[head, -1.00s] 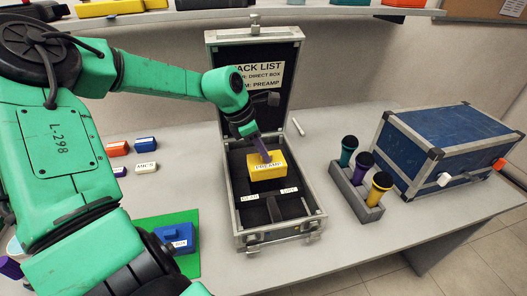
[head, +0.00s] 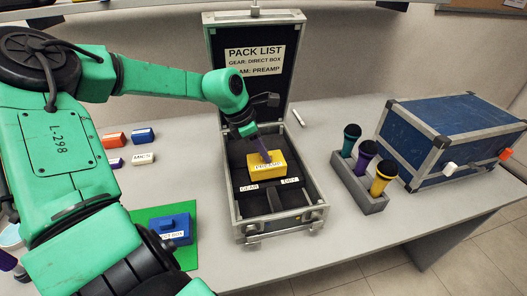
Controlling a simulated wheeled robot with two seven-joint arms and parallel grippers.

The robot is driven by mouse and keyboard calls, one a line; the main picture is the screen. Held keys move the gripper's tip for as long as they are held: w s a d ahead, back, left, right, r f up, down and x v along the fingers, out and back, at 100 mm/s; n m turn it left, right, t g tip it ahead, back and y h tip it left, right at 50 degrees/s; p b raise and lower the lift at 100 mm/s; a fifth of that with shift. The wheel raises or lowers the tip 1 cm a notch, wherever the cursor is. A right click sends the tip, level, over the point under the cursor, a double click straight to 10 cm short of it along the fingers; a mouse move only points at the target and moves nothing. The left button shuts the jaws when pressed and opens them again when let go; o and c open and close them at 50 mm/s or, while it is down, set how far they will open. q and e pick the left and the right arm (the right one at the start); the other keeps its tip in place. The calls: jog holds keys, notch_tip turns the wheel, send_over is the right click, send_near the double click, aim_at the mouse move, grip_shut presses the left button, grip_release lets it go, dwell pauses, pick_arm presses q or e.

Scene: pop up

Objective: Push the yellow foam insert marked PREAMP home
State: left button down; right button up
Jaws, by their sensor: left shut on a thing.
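The yellow foam insert marked PREAMP (head: 272,172) is in the rear part of the open case (head: 237,217), above the labels GEAR and DIV. I cannot tell how deep it sits. My left gripper (head: 264,158) reaches down from above and is shut on the top of the insert; its fingertips are partly hidden there. The lid (head: 287,88) stands open behind, with a pack list naming DIRECT BOX for gear and PREAMP for foam. My right gripper is not in view.
A blue box (head: 172,229) lies on a green mat (head: 152,213) at the front left. Small labelled blocks (head: 143,159) lie left of the case. A microphone rack (head: 358,190) and a large blue case (head: 445,138) stand to the right.

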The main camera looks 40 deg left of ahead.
aim_at(261, 158)
pick_arm(q)
jog(key=shift+f, duration=0.15)
jog(key=shift+f+b, duration=0.65)
jog(key=shift+f+b, duration=1.15)
jog(key=shift+f, duration=0.3)
jog(key=c, duration=0.7)
grip_release()
jog(key=shift+c, duration=0.2)
jog(key=shift+r, duration=0.15)
jog(key=shift+s+a+r, duration=0.1)
jog(key=shift+r, duration=0.25)
jog(key=v, duration=1.3)
jog(key=shift+s+r+p, duration=0.15)
jog(key=shift+r+p, duration=0.1)
jog(key=shift+p, duration=0.15)
